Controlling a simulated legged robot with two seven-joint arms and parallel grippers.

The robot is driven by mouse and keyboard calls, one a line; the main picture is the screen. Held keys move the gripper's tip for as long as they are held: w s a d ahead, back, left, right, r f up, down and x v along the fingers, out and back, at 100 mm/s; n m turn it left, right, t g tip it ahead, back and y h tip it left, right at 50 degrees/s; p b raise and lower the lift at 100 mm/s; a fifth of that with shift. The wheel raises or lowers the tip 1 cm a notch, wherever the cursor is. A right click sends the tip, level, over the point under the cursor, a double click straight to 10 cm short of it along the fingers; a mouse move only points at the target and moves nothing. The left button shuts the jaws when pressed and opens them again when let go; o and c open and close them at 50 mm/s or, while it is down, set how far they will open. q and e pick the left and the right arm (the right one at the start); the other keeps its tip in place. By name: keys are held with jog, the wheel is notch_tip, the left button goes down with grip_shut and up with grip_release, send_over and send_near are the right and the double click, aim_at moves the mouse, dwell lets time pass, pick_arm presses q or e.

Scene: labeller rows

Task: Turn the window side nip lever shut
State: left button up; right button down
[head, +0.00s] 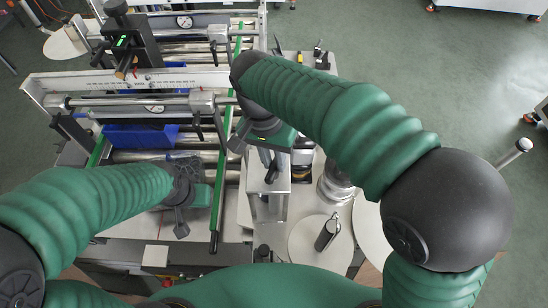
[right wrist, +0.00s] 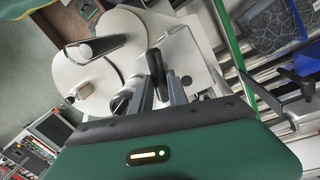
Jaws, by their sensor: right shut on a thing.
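My right gripper (head: 271,168) reaches down over the pale metal block (head: 268,203) right of the roller rows. In the right wrist view its fingers (right wrist: 158,92) are shut on a dark lever (right wrist: 157,64), whose end sticks out beyond them. I take this to be the nip lever; its pivot is hidden. In the head view the lever is mostly hidden by the gripper. My left gripper (head: 181,216) hangs over the near end of the nearer row, left of the green rail, apart from the lever; its finger gap cannot be made out.
A green rail (head: 222,190) runs along the rows close to both grippers. Blue pieces (head: 140,136) lie among the rollers. A black knob (right wrist: 297,82) shows in the wrist view. Open floor lies at upper right.

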jog(key=shift+w+r, duration=0.1)
jog(key=shift+r, duration=0.05)
jog(key=c, duration=1.4)
grip_release()
jog(key=shift+o, duration=0.5)
jog(key=shift+a, duration=0.1)
notch_tip(320, 180, up, 16)
jog(key=a, duration=0.2)
jog(key=shift+w+a+r, duration=0.15)
jog(key=shift+w, duration=0.3)
